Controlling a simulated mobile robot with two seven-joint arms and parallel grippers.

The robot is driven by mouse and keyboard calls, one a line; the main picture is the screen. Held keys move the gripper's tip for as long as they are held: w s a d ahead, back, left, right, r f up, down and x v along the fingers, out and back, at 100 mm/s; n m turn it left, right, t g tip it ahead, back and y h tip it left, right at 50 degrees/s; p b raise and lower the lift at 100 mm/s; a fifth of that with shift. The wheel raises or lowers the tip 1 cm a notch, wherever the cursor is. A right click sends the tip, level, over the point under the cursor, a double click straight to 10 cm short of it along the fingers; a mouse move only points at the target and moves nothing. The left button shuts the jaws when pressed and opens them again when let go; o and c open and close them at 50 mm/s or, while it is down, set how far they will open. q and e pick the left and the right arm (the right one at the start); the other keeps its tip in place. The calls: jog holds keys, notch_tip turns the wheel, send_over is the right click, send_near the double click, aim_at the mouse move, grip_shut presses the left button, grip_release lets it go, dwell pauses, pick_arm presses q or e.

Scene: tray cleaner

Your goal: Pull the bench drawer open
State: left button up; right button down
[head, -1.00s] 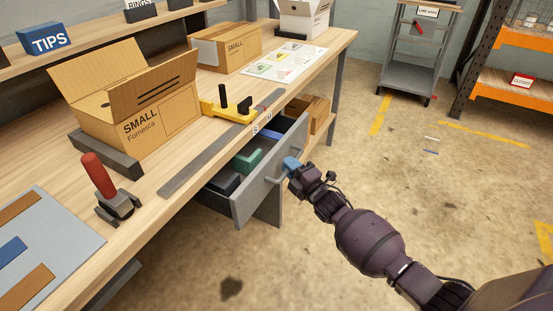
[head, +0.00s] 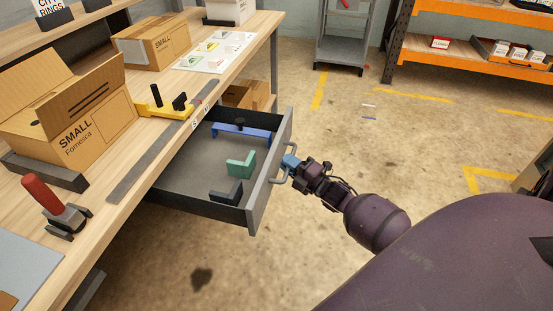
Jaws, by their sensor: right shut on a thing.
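The grey bench drawer (head: 263,207) stands well out from under the wooden bench (head: 98,232), in the middle of the head view. Its bar handle (head: 277,180) is on the front panel. Inside the drawer lie a blue bracket (head: 240,132) with a dark knob, a green angled block (head: 241,166) and a dark angled block (head: 227,192). My left gripper is not in view.
On the bench stand an open cardboard box (head: 88,133), a yellow fixture (head: 165,112), a red-handled tool (head: 43,195) and a closed box (head: 152,45). An orange rack (head: 470,38) and a grey cart (head: 343,40) stand behind. Floor around the drawer front is clear.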

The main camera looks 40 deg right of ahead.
jog(key=shift+s+d, duration=0.6)
jog(key=shift+s, duration=0.2)
jog(key=c, duration=1.1)
grip_release()
jog(key=v, duration=1)
jog(key=shift+s+d, duration=0.15)
jog(key=shift+s, duration=0.25)
jog(key=shift+f, duration=0.1)
